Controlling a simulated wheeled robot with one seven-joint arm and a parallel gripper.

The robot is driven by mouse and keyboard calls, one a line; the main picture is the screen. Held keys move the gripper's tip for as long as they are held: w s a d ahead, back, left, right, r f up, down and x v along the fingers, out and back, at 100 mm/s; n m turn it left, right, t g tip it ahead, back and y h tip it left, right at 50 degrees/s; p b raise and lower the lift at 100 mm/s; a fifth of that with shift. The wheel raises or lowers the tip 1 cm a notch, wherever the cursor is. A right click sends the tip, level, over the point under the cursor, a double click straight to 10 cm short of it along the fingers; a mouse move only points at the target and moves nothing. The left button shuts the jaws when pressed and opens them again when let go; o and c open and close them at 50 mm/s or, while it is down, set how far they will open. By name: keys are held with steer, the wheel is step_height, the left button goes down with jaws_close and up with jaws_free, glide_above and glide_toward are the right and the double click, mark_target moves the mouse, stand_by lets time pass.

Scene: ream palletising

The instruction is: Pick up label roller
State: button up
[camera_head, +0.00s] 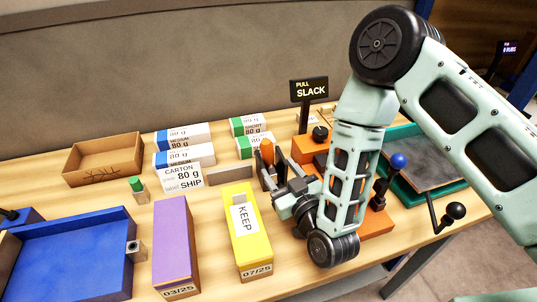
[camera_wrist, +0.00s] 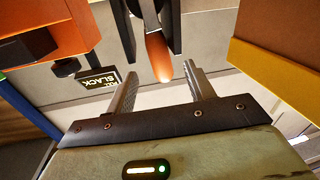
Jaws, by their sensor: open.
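An orange rounded piece, which looks like the label roller's handle (camera_wrist: 158,57), sits between two dark upright plates in the wrist view. In the head view the orange piece (camera_head: 267,152) shows beside dark upright parts, right of the white reams. My gripper (camera_wrist: 160,84) is open, with one finger on each side of the orange piece's end; I see no finger touching it. In the head view my gripper (camera_head: 272,178) is low over the table, partly hidden by its own wrist. The rest of the roller is hidden.
A yellow KEEP block (camera_head: 240,232) and a purple block (camera_head: 174,245) stand in front. White reams (camera_head: 185,157) and an open carton (camera_head: 103,158) lie left. An orange machine (camera_head: 308,148) with a PULL SLACK sign (camera_head: 309,90) stands close at the right. A blue tray (camera_head: 75,260) is front left.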

mark_target(270, 156)
steer(key=p+x, duration=0.2)
steer(key=x, duration=0.5)
steer(key=shift+w+a+r, duration=0.1)
steer(key=shift+w+r, duration=0.05)
steer(key=shift+r, duration=0.05)
steer(key=shift+c, duration=0.3)
steer(key=c, duration=1.1)
steer(key=shift+r, duration=0.1)
